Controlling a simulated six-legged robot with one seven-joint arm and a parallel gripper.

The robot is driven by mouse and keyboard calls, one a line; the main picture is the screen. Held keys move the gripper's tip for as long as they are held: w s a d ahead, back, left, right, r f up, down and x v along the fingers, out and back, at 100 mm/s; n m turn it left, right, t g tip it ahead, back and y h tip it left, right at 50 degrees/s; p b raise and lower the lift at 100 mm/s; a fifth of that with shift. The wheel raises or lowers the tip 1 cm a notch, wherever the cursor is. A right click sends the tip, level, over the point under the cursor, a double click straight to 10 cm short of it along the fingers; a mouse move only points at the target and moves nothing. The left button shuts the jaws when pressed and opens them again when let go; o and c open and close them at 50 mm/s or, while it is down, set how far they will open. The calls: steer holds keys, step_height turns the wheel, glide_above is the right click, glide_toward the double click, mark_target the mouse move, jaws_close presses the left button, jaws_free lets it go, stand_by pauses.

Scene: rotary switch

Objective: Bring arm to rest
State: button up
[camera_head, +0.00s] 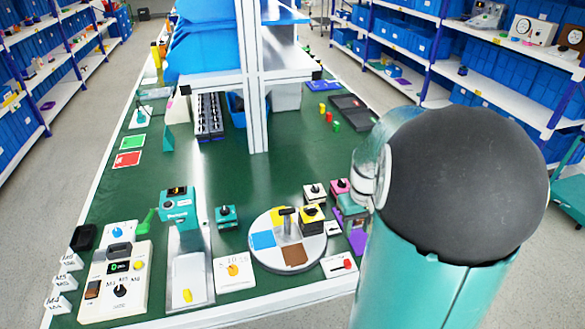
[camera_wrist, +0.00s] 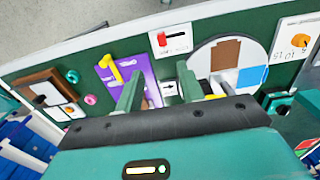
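My gripper (camera_wrist: 160,92) shows in the wrist view with two teal fingers apart and nothing clearly held between them. Beyond the fingers is a small white panel with a dark mark (camera_wrist: 168,88). In the head view my teal and black arm fills the right side and hides most of the gripper. Beside it on the green table are a yellow-topped rotary switch (camera_head: 312,213), a white-topped one (camera_head: 314,192) and a magenta-topped one (camera_head: 340,187). A teal switch box (camera_head: 226,214) stands farther left. Whether a finger touches anything is unclear.
A round grey plate (camera_head: 262,222) with coloured patches lies on the table. A red slider panel (camera_head: 339,266) is at the front edge; a purple piece (camera_wrist: 128,78) is near my fingers. A white post (camera_head: 253,90) rises mid-table. Shelves (camera_head: 480,60) line the right side, with floor between.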

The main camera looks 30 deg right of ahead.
steer(key=w+a+r+n+t+h, duration=0.1)
steer(key=a+r, duration=0.4)
steer(key=a, duration=0.2)
steer(key=w+a+r+n+t, duration=0.1)
steer(key=a+r, duration=0.3)
steer(key=a, duration=0.4)
steer(key=s+a+r+t, duration=0.1)
steer(key=s+a+r, duration=0.1)
steer(key=a, duration=0.4)
steer(key=s+a+r+n+t+y, duration=0.1)
steer(key=s+a+r+t, duration=0.1)
steer(key=a, duration=0.4)
steer(key=shift+s+r+t, duration=0.3)
steer(key=shift+s+r, duration=0.5)
steer(key=shift+s, duration=0.1)
